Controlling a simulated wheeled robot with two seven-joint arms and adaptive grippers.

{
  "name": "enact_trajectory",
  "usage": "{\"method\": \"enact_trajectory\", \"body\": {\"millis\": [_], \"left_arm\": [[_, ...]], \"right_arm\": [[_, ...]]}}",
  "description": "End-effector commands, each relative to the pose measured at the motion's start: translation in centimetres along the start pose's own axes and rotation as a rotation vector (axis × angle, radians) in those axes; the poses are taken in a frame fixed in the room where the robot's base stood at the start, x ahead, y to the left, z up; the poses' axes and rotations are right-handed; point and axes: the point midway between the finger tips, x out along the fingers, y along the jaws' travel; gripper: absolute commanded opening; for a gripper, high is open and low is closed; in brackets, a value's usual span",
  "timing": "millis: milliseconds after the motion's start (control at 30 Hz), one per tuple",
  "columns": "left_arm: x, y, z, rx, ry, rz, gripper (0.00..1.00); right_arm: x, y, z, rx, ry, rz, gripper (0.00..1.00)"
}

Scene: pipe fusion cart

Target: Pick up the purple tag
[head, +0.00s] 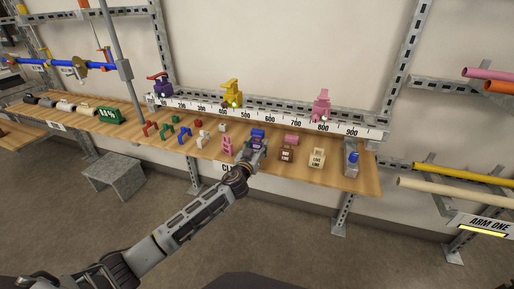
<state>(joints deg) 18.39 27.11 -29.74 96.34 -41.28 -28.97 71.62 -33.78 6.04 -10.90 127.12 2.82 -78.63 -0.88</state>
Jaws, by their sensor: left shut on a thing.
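My right gripper is not in view.
To the right on the wooden shelf (365,180) stand a brown tag (287,154), a cream tag (317,158) and a grey block with a blue top (352,164). A pink piece (227,145) stands close on the left. Purple, yellow and pink clamps line the numbered rail behind.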

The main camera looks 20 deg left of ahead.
Motion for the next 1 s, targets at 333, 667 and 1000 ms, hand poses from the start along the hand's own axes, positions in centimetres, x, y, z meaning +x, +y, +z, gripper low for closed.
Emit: {"method": "enact_trajectory", "body": {"millis": [333,667,1000], "left_arm": [[0.0,0.0,-4.6,-0.002,0.003,0.000,0.36],[0.0,0.0,-11.3,-0.002,0.003,0.000,0.36],[0.0,0.0,-15.6,-0.002,0.001,0.000,0.36]], "right_arm": [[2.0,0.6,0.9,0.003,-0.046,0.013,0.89],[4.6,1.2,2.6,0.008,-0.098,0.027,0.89],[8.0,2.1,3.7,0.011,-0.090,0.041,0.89]]}}
